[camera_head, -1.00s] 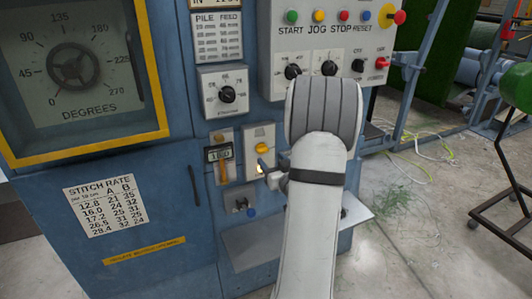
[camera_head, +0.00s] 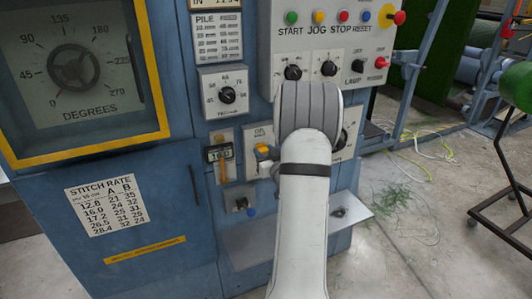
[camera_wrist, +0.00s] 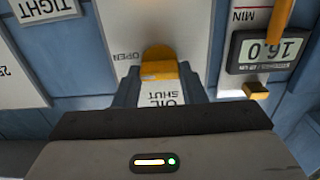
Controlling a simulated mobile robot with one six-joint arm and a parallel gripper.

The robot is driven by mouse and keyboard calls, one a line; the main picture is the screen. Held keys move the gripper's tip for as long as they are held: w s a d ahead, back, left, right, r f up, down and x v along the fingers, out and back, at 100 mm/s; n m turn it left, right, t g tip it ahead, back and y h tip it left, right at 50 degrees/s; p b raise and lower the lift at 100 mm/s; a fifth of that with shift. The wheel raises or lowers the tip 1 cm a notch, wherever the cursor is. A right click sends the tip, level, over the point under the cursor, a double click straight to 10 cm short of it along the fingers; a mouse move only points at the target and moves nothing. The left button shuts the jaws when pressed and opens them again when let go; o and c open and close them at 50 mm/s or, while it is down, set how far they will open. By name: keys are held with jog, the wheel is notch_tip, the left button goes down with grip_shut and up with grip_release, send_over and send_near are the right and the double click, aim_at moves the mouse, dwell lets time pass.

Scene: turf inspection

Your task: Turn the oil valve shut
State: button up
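The oil valve has a yellow-orange handle (camera_wrist: 160,64) on a pale plate (camera_wrist: 200,25); the wrist picture is upside down. OPEN is printed to the left of the handle and OIL SHUT below it there. In the head view the handle (camera_head: 263,149) shows just left of my arm's end. My gripper (camera_wrist: 160,82) is at the valve, its two fingers apart, one on each side of the handle. I cannot tell whether they touch it. My arm hides part of the plate and most of the gripper in the head view.
A small digital display (camera_wrist: 266,50) with an orange lever sits close beside the valve. Dials and coloured buttons (camera_head: 318,17) are above.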

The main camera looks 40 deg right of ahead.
jog(key=c, duration=0.4)
jog(key=shift+d, duration=0.1)
jog(key=shift+c, duration=0.3)
